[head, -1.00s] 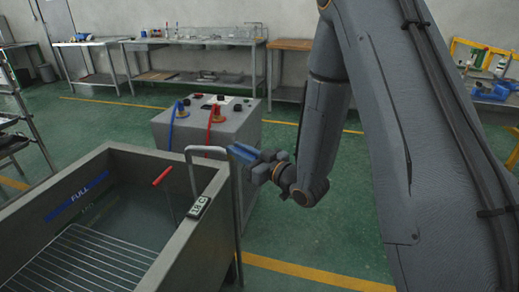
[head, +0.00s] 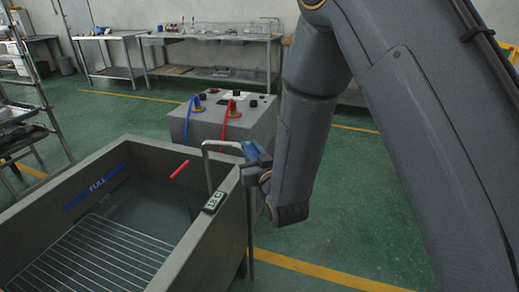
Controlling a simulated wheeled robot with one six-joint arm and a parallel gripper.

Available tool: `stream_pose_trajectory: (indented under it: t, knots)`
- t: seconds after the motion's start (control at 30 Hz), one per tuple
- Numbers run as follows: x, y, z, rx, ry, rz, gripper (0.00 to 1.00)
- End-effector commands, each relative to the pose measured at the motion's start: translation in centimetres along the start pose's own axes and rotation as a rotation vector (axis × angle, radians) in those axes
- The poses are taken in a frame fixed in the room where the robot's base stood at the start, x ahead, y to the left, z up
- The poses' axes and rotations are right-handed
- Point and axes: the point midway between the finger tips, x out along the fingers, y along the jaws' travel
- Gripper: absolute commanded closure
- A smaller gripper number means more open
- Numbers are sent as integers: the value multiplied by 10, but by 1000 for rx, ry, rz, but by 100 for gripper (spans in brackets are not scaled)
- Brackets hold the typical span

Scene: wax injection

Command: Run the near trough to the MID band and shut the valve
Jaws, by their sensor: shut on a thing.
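The near trough (head: 228,222) is a grey metal tank at lower left. A blue FULL band (head: 97,185) shows on its inner wall, with a fainter MID mark (head: 108,198) below. I cannot clearly tell the water level. A bent grey tap pipe (head: 222,143) rises at the trough's right rim. My gripper (head: 248,158), with blue fingers, is beside this pipe, just outside the right wall. It appears shut on the valve handle there, which the fingers and arm mostly hide. I cannot tell how far the valve is turned.
A readout (head: 215,202) showing 18 C sits on the right rim. A grey cabinet (head: 245,125) with blue and red hoses stands behind. Green floor to the right is clear.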

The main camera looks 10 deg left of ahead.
Motion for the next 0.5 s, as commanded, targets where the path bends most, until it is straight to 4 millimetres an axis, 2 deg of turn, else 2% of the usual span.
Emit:
stream_pose_trajectory:
  t: [0.5]
  knots:
    - [4, -8, -2, 1, 5, 36, 100]
